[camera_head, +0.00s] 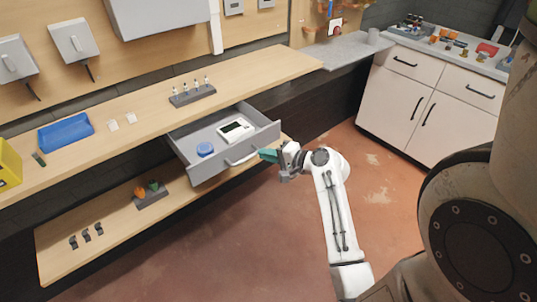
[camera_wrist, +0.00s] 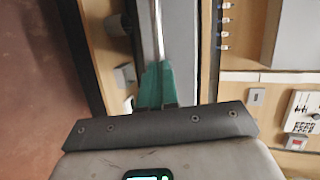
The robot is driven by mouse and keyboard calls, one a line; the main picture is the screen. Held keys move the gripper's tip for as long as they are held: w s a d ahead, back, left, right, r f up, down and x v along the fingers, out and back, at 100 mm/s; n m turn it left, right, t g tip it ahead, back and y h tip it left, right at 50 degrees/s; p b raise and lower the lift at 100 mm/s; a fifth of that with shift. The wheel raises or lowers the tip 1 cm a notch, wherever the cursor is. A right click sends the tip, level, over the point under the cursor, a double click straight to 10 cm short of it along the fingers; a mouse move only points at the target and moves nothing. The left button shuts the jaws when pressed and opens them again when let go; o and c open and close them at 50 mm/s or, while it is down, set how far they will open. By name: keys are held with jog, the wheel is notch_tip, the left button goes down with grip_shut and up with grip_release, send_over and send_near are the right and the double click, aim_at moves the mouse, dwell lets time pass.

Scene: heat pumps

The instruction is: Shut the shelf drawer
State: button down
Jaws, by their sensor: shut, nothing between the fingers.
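The shelf drawer (camera_head: 198,176) is grey and stands open below the upper wooden shelf. It holds a blue round object (camera_head: 205,149) and a white device with a dark screen (camera_head: 236,129). Its bar handle (camera_head: 240,161) is on the front face and shows in the wrist view (camera_wrist: 157,22) just beyond the fingertips. My gripper (camera_head: 264,154) is at the right part of the drawer front, its teal fingers shut and empty. In the wrist view the fingers (camera_wrist: 157,72) point at the handle and front face. I cannot tell whether they touch it.
The upper shelf (camera_head: 110,146) bears a blue tray (camera_head: 66,131) and a rack of small bottles (camera_head: 192,94). The lower shelf (camera_head: 105,225) carries a small holder (camera_head: 150,197) and dark clips. White cabinets (camera_head: 430,95) stand at right. The red floor (camera_head: 260,235) is clear.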

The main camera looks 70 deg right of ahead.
aim_at(230, 126)
jog(key=w+d+b, duration=0.1)
jog(key=w+d, duration=0.2)
jog(key=w, duration=0.2)
jog(key=w+d+b, duration=0.1)
jog(key=w+d, duration=0.2)
jog(key=w, duration=0.2)
jog(key=w+d+b, duration=0.1)
jog(key=w+d, duration=0.2)
jog(key=w, duration=0.3)
jog(key=shift+d+f+b, duration=0.1)
jog(key=shift+d+b, duration=0.25)
jog(key=shift+d, duration=0.05)
jog(key=shift+w+d, duration=0.25)
jog(key=shift+w, duration=0.25)
jog(key=shift+w+r, duration=0.1)
jog(key=shift+r, duration=0.15)
jog(key=shift+w+r, duration=0.1)
jog(key=shift+r, duration=0.05)
